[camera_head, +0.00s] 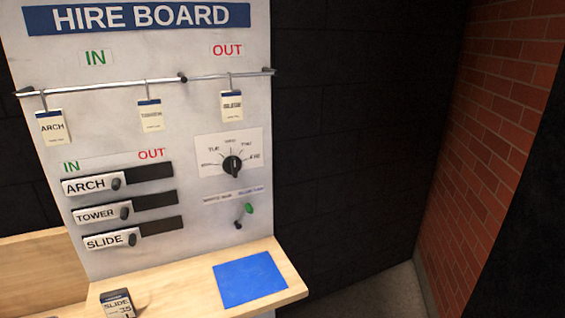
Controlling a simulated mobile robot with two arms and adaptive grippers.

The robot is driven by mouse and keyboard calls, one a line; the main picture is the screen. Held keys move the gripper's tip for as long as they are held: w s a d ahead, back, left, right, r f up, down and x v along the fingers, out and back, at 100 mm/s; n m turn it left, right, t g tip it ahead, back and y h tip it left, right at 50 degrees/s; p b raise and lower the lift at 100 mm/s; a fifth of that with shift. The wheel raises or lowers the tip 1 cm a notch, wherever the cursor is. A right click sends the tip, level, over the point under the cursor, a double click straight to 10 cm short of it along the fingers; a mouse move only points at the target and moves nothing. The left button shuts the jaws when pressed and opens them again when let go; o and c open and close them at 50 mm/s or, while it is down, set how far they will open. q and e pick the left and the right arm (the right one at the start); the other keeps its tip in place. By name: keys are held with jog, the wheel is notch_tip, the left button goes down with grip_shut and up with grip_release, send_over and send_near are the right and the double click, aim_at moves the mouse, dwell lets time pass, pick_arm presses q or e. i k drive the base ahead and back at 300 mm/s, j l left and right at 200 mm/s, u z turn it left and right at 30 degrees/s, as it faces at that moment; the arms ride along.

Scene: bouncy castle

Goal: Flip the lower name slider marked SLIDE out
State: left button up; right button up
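The hire board (205,135) stands upright in front of me. Its lower left holds a stack of name sliders under a green IN and a red OUT. The lowest slider, marked SLIDE (104,242), sits at the left, IN end of its dark track (162,226), with a dark knob (132,240) at its right end. The TOWER slider (95,215) and the ARCH slider (85,186) above it are also at the left, with bare track to their right. Neither of my grippers shows in the head view.
Tags hang from a metal rail (120,86) above the sliders. A dial (232,165) and a small green-tipped lever (245,213) are right of them. A wooden shelf (185,288) below carries a blue mat (249,279) and a SLIDE block (117,302). A brick wall stands at right.

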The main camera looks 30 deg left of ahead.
aim_at(131, 235)
jog(key=u, duration=1.95)
